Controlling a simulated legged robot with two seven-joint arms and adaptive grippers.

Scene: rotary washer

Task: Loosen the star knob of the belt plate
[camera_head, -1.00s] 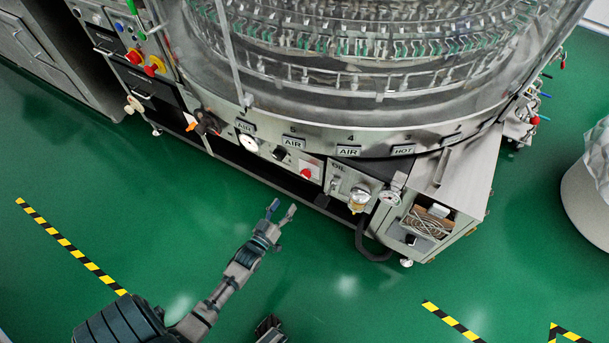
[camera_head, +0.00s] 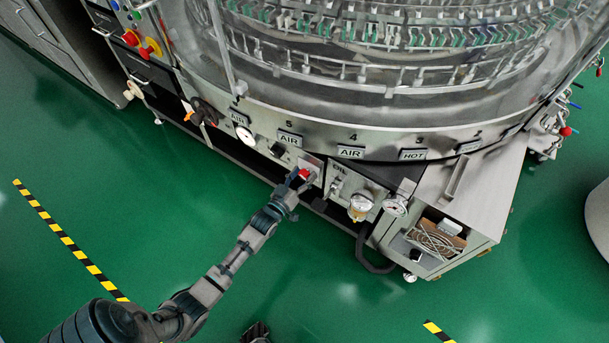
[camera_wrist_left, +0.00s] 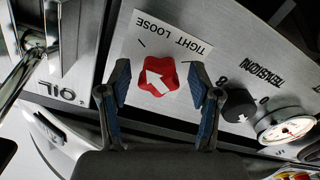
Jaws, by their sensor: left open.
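The red star knob (camera_wrist_left: 159,77) with a white arrow sits on a white plate (camera_wrist_left: 178,44) marked TIGHT and LOOSE. In the head view the knob (camera_head: 304,174) shows on the front of the machine, partly covered by my left gripper (camera_head: 297,180). In the left wrist view my left gripper (camera_wrist_left: 159,92) is open, its fingers on either side of the knob, with gaps between the pads and the knob.
A black knob (camera_wrist_left: 239,107) and a round gauge (camera_wrist_left: 286,129) lie beside the plate. An oil panel (camera_head: 348,190) with a glass bowl (camera_head: 360,207) and gauge (camera_head: 395,205) stands right of the knob. An open box (camera_head: 432,239) holds coiled cable.

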